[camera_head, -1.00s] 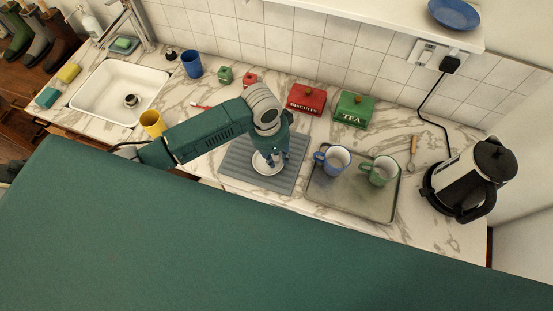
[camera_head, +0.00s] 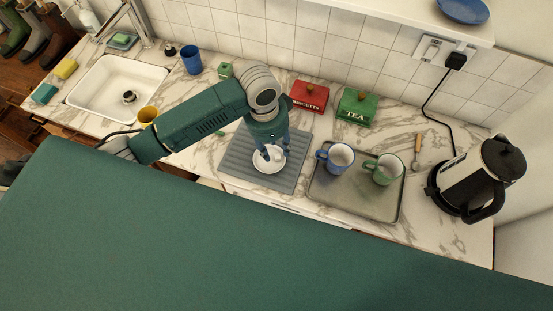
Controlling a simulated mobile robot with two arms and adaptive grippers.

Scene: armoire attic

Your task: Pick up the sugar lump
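My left gripper (camera_head: 274,153) points down over a small white saucer (camera_head: 268,166) on the grey ribbed mat (camera_head: 241,163). Its two fingers look spread, with part of the white saucer showing between them. I cannot make out a sugar lump; one on the white saucer could be hidden by the fingers or too small to tell. My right gripper is not in view.
Right of the mat, a metal tray (camera_head: 345,203) holds a blue mug (camera_head: 340,157) and a green mug (camera_head: 383,170). A red biscuit tin (camera_head: 309,98) and a green tea tin (camera_head: 356,108) stand behind. A kettle (camera_head: 470,178) is at right, a sink (camera_head: 105,95) at left.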

